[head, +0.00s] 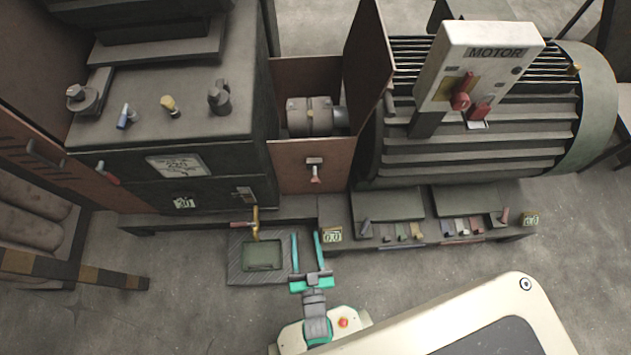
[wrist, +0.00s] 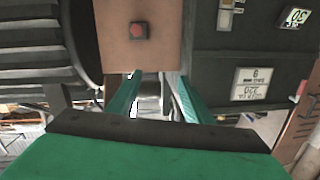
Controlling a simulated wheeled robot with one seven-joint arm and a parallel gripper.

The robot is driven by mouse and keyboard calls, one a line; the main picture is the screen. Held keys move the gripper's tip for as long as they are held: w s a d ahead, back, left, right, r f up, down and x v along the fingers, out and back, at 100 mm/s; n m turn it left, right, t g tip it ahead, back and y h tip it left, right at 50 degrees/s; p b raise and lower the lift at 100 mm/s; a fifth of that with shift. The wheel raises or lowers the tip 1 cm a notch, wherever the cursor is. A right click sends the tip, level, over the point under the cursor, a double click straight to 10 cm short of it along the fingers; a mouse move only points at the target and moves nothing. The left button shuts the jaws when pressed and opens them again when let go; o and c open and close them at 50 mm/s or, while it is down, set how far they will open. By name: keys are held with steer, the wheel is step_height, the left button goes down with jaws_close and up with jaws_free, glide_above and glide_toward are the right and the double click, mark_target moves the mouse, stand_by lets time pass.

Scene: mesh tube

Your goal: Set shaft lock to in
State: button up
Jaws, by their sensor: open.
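In the wrist view a red knob (wrist: 138,31) shows end-on on the tan panel. Whether it stands in or out I cannot tell. My gripper (head: 305,235) is open and empty, its two teal fingers apart, below and in front of the panel. In the wrist view the fingers (wrist: 154,76) point toward the panel, apart from the knob.
A MOTOR switch box (head: 480,70) stands over the ribbed motor at right. A brass tap (head: 255,222) hangs above a tray (head: 235,272) left of my fingers. A low ledge (head: 345,212) with small levers runs at right. An open brown door (head: 368,75) rises beside the coupling.

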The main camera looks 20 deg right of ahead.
steer(key=m+h, duration=0.2)
glide_toward(315, 184)
steer(key=shift+t, duration=0.4)
steer(key=x, duration=1.1)
steer(key=shift+s+d+f, duration=0.1)
steer(key=shift+f, duration=0.25)
